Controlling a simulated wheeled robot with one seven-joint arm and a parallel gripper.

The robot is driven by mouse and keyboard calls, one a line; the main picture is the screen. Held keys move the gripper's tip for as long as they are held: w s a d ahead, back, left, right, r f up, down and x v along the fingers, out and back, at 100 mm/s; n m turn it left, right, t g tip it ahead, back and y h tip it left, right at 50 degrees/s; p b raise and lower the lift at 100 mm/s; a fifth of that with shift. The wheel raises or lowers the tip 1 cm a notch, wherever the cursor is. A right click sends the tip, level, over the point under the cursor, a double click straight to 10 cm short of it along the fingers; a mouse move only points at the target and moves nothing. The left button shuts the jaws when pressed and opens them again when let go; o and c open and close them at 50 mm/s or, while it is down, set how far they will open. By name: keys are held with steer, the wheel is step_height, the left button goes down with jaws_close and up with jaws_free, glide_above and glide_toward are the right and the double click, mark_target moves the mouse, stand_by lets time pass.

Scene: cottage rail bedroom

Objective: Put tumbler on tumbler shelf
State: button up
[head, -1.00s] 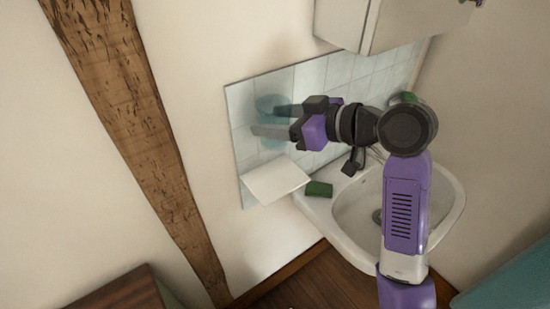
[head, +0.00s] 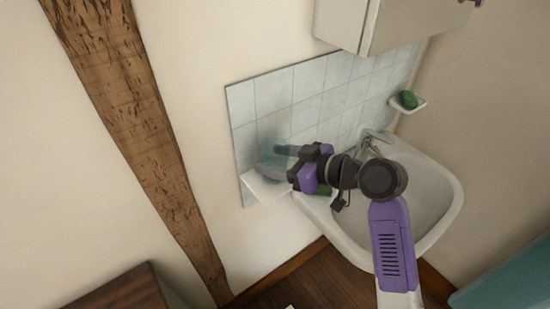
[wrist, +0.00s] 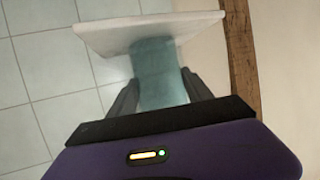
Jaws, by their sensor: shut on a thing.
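The tumbler (head: 272,150) is a translucent teal cup. My gripper (head: 273,162) is shut on it, with a finger on each side. In the head view the tumbler is over the small white tumbler shelf (head: 262,190) on the tiled wall. In the wrist view the tumbler (wrist: 160,78) sits between the fingers (wrist: 160,92), in front of the white shelf (wrist: 104,38). I cannot tell whether its base touches the shelf. My gripper hides part of the shelf's right side in the head view.
A white sink (head: 430,200) with a tap (head: 375,138) is to the right, under my arm. A dark green item (head: 325,192) lies on its left rim, partly hidden. A small dish (head: 420,105) holds a green object (head: 409,99). A white cabinet (head: 385,25) hangs above.

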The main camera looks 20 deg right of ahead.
steer(key=shift+f, duration=0.15)
steer(key=o, duration=1.5)
steer(key=shift+o, duration=0.2)
steer(key=b+v, duration=0.2)
steer(key=v, duration=1)
